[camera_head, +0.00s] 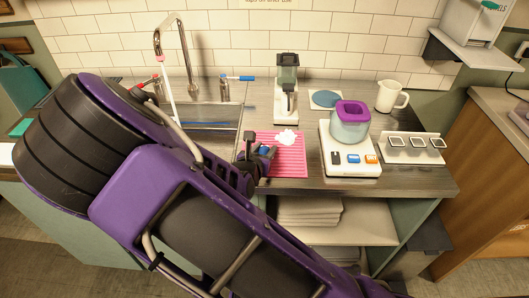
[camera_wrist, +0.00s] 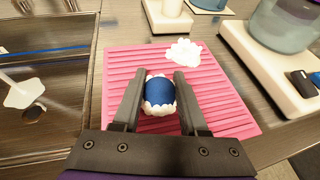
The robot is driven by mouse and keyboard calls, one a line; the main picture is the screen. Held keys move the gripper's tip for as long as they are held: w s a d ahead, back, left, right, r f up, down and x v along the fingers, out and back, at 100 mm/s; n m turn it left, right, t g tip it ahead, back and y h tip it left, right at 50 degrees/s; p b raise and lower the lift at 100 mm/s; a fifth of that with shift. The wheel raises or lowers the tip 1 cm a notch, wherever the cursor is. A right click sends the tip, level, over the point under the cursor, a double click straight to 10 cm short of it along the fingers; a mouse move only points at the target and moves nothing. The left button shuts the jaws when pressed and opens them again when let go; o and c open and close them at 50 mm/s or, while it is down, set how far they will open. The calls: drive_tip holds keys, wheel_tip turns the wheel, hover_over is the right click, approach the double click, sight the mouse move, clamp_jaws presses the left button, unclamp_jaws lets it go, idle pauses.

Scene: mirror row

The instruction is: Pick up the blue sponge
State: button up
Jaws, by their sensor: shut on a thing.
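The blue sponge (camera_wrist: 160,86), with white foamy-looking edges, sits between my fingers in the wrist view, over the pink ribbed mat (camera_wrist: 225,100). My gripper (camera_wrist: 162,78) is shut on the sponge. In the head view my gripper (camera_head: 262,158) is low over the left part of the pink mat (camera_head: 290,168). A bit of blue shows at the fingers there, and my arm hides much around it. I cannot tell whether the sponge touches the mat. A white crumpled clump (camera_wrist: 183,52) lies on the mat just beyond and right of the sponge.
A sink with a tall faucet (camera_head: 160,45) lies left of the mat. A white appliance (camera_head: 286,88) stands behind it. A scale (camera_head: 348,158) bearing a purple-lidded container (camera_head: 350,122) stands to the right, with a white pitcher (camera_head: 390,96) and a rack (camera_head: 412,148) farther right.

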sight(265, 148)
clamp_jaws()
drive_tip(key=shift+r, duration=0.15)
wheel_tip(265, 148, up, 9)
drive_tip(key=shift+p, duration=1.05)
wheel_tip(265, 148, down, 5)
drive_tip(key=b, duration=0.5)
drive_tip(key=shift+f, duration=0.2)
drive_tip(key=shift+r, duration=0.1)
